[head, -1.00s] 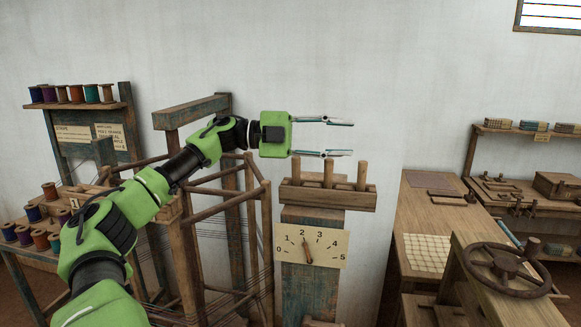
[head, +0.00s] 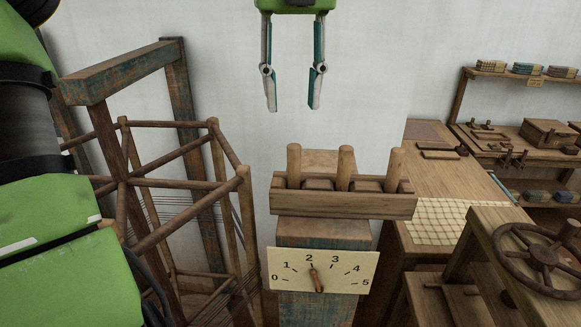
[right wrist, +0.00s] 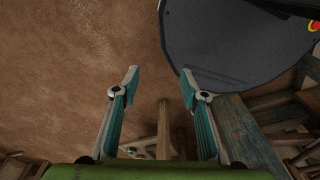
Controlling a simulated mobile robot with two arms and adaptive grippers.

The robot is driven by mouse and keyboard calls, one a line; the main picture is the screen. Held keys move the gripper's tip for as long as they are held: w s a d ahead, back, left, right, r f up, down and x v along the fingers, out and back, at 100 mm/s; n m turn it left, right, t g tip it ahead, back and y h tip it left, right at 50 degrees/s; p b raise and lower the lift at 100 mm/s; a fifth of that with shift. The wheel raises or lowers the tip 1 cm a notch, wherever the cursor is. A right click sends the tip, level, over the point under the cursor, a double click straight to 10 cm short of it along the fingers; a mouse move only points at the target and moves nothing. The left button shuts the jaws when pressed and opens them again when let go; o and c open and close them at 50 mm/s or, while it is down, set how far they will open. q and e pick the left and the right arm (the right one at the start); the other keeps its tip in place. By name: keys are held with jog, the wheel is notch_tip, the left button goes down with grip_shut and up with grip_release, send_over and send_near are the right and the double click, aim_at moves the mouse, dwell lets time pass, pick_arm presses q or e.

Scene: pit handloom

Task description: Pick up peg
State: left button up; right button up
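Three upright wooden pegs stand in a wooden rack on a post: a left peg (head: 294,166), a middle peg (head: 344,168) and a right peg (head: 393,170). The peg rack (head: 345,205) is a shallow wooden trough. My left gripper (head: 293,108) points down with its two fingers apart and empty. It hangs above the rack, over the left peg's side, clear of the peg tops. My right gripper (right wrist: 160,83) shows in the right wrist view with its fingers apart and nothing between the tips, the brown floor below.
A dial card (head: 323,271) numbered 0 to 5 is fixed below the rack. A wooden reel frame (head: 180,185) stands close on the left. A bench (head: 425,180) with a checked cloth (head: 445,222) and a handwheel (head: 537,255) are on the right.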

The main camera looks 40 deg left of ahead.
aim_at(294, 146)
pick_arm(q)
notch_tip(294, 146, down, 6)
jog(key=shift+s+r+p, duration=0.1)
jog(key=shift+r+p, duration=0.1)
jog(key=shift+p, duration=0.25)
jog(key=shift+a+f, duration=0.1)
jog(key=shift+f, duration=0.35)
jog(key=f+p, duration=0.3)
jog(key=f, duration=0.1)
jog(key=shift+w+f, duration=0.1)
jog(key=shift+w, duration=0.1)
jog(key=shift+w+f, duration=0.1)
jog(key=shift+f, duration=0.25)
jog(key=c, duration=1)
jog(key=shift+r, duration=0.1)
pick_arm(e)
notch_tip(294, 146, up, 4)
jog(key=shift+a+f, duration=0.1)
